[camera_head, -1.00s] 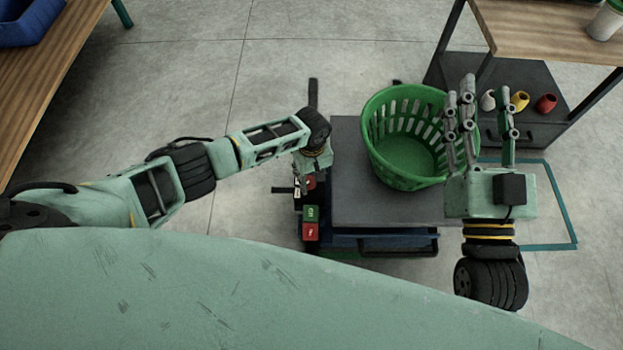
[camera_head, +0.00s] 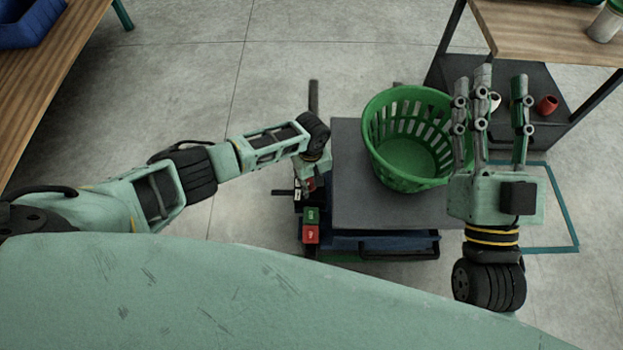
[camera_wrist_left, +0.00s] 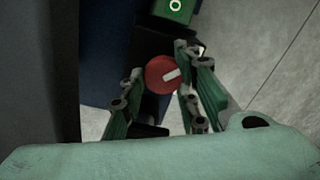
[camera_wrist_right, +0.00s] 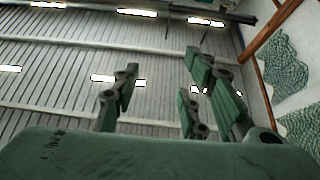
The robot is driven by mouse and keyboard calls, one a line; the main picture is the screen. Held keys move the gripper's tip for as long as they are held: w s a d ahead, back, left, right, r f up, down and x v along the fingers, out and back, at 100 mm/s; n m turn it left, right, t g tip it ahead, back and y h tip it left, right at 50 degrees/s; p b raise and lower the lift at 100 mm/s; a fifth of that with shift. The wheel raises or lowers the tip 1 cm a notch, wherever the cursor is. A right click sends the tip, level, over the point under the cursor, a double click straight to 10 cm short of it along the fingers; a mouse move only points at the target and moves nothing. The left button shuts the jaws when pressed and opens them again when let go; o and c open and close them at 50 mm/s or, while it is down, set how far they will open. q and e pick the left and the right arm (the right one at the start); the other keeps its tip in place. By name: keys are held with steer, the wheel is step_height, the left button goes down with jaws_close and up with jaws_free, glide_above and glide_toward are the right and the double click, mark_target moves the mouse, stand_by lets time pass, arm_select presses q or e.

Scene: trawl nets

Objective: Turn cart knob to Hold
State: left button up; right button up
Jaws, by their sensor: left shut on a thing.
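The cart knob (camera_wrist_left: 158,78) is a round red dial with a white pointer bar. In the left wrist view the bar lies to the right, tilted slightly up. My left gripper (camera_wrist_left: 160,88) has its fingers closed on both sides of the knob. In the head view my left gripper (camera_head: 312,172) reaches the cart's left edge and mostly hides the knob. No Hold label can be read. The cart (camera_head: 350,205) has a grey top. My right gripper (camera_head: 500,105) is raised with fingers spread and empty, right of the green basket.
A green basket (camera_head: 415,168) stands on the cart. Green (camera_head: 311,215) and red (camera_head: 311,234) buttons sit near the knob. A wooden table (camera_head: 545,30) with a dark lower shelf is at upper right, holding a red item (camera_head: 547,105). Another wooden table (camera_head: 45,80) is at left.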

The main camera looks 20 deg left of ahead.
arm_select(q)
steer(key=shift+w+d+r, duration=0.15)
steer(key=shift+d, duration=0.1)
steer(key=shift+c, duration=0.6)
